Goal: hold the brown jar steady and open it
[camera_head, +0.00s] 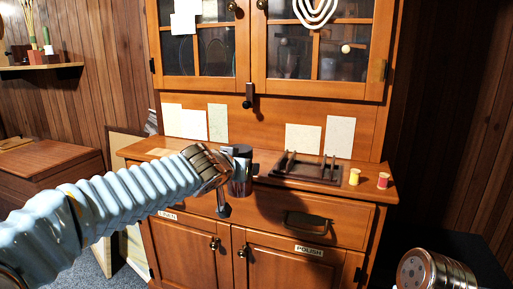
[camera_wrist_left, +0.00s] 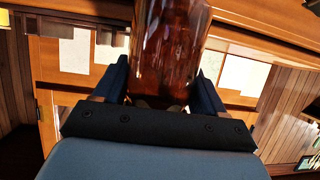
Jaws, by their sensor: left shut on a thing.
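The brown jar (camera_wrist_left: 168,45) is a glossy, reddish-brown, see-through vessel in the left wrist view. It stands between the two dark fingers of my left gripper (camera_wrist_left: 163,80), which is shut on it. My right gripper is not in view.
The wooden cabinet (camera_head: 280,215) has a counter with a dark rack (camera_head: 300,170), a yellow spool (camera_head: 354,177) and a red spool (camera_head: 383,181). Glass doors (camera_head: 320,50) are above. A wooden chest (camera_head: 50,170) stands at left. The counter's right end has some free room.

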